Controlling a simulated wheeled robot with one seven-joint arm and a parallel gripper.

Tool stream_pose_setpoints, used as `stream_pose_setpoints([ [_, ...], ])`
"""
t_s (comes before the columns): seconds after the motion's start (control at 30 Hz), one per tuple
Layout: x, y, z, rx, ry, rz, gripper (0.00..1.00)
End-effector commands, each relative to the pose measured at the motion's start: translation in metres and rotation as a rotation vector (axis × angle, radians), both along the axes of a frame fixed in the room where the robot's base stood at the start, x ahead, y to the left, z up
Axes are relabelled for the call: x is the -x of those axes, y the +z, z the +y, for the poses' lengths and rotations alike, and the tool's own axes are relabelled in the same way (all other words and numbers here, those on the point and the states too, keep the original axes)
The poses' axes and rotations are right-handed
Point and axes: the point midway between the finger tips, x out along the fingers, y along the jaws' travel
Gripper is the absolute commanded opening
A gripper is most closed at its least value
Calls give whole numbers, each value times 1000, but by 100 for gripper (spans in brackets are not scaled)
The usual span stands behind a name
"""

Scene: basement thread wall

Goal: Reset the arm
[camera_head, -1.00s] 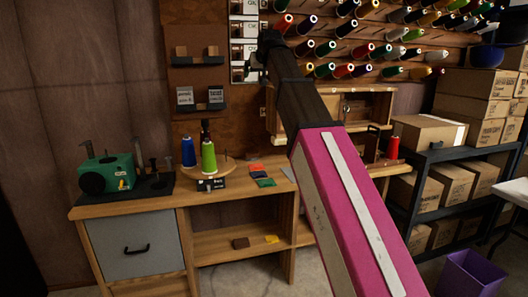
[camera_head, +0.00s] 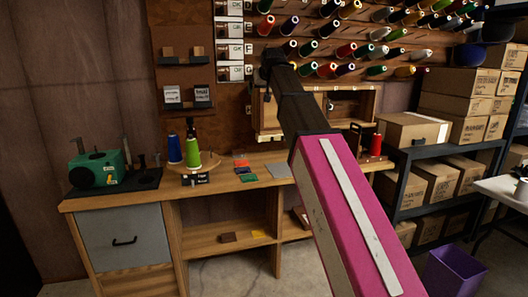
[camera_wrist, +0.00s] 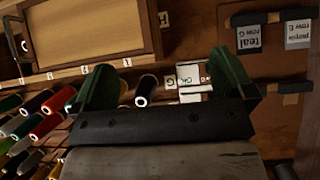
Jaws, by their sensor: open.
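My arm (camera_head: 345,215), with a pink and dark casing, reaches up and forward across the middle of the head view. My gripper (camera_head: 270,52) is at its far end, small and dark, in front of the thread wall near the white label cards (camera_head: 229,45). In the wrist view my gripper (camera_wrist: 163,68) shows two dark green fingers spread wide apart, with nothing held between them. Behind the fingers are a dark spool (camera_wrist: 146,88), a white card and the brown board. The distance from fingers to wall cannot be told.
A wooden bench (camera_head: 110,203) holds a green machine (camera_head: 98,168), a blue spool (camera_head: 174,149) and a green spool (camera_head: 193,153). Shelves with cardboard boxes (camera_head: 415,128) and a purple bin (camera_head: 455,272) stand at right. Many spools (camera_head: 345,50) line the wall. Some floor shows below the bench.

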Motion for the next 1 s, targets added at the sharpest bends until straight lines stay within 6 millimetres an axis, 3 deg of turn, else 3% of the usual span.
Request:
stream_pose_setpoints([
  [0.27,1,-83,-21,20,-27,87,100],
  [0.47,10,-173,-47,40,-57,188,100],
  [0.77,42,-302,-86,67,-103,341,100],
  [1.0,83,-395,-117,83,-138,465,100],
])
